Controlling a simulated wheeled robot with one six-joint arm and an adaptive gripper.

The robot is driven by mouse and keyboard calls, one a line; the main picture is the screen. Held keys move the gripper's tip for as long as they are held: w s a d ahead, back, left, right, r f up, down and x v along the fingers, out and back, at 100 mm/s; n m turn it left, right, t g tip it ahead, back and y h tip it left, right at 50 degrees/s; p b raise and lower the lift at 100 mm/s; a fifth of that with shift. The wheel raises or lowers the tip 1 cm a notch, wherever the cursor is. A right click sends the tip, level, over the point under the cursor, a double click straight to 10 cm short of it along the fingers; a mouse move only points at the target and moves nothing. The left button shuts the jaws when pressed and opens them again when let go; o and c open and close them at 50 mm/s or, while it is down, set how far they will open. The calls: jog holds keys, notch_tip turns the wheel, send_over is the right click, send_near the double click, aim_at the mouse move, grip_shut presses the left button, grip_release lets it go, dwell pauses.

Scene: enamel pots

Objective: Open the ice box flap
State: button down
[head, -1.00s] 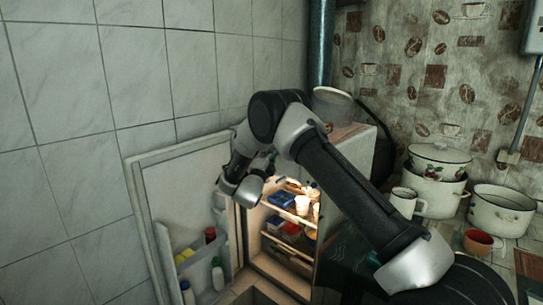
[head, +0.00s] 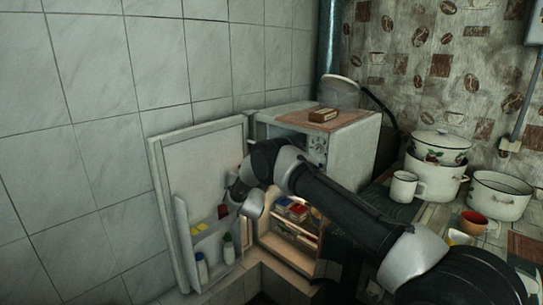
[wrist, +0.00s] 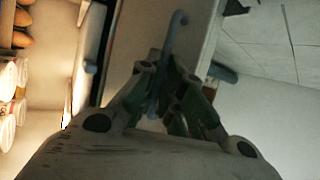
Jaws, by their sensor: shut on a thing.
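The white fridge (head: 352,145) stands open, with its door (head: 205,165) swung out to the left against the tiled wall. The ice box is at the top of the fridge, largely behind my arm in the head view, so I cannot tell how far its flap stands open. In the wrist view my gripper (wrist: 168,92) is shut on a thin grey curved handle (wrist: 176,35), beside a pale panel (wrist: 138,45) that looks like the flap. In the head view my gripper's fingers are hard to make out near the door's inner side.
Lit shelves (head: 292,232) with food sit below my arm. Bottles (head: 201,268) stand in the door rack. A small box (head: 322,114) lies on the fridge top. A white mug (head: 406,188) and enamel pots (head: 436,180) are at the right.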

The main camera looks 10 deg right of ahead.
jog(key=shift+w+d+f+n+t+y, duration=0.15)
jog(key=shift+d+f+n+t, duration=0.15)
jog(key=shift+f+n+t, duration=0.45)
jog(key=shift+w+d+f+n+t+y, duration=0.1)
jog(key=shift+d+f+n+t, duration=0.4)
jog(key=shift+f, duration=0.6)
jog(key=shift+w+d+f+n+t+y, duration=0.15)
jog(key=shift+f+n+t, duration=0.3)
jog(key=shift+f+t, duration=0.4)
jog(key=shift+f, duration=0.15)
jog(key=c, duration=1.6)
grip_release()
jog(key=shift+w+d+f, duration=0.1)
jog(key=shift+f, duration=0.05)
jog(key=shift+o, duration=0.2)
